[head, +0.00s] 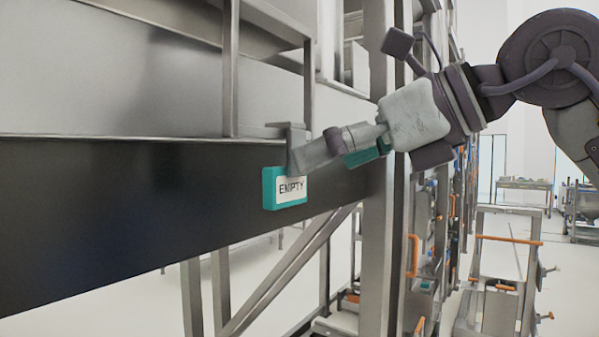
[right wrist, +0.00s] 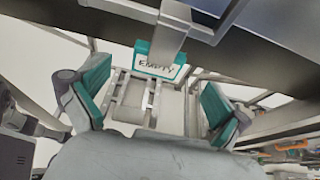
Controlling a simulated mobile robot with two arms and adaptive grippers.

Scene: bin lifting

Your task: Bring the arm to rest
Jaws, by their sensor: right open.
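My right gripper (head: 352,150) comes in from the upper right in the head view. Its green-padded fingers are spread with nothing between them in the right wrist view (right wrist: 158,100). A green block with a white label reading EMPTY (head: 288,189) hangs against the front of a dark beam, under a grey bracket (head: 302,150). The gripper is just right of the block and bracket in the head view. In the right wrist view, the EMPTY block (right wrist: 158,65) lies beyond the open fingers, near the top middle, clear of both pads. My left gripper is not in view.
The dark beam (head: 120,215) spans the left of the head view, below a grey metal panel (head: 120,70). An upright metal post (head: 380,240) stands below my right arm. A cart with an orange handle (head: 508,238) stands at lower right. Pale floor lies open around it.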

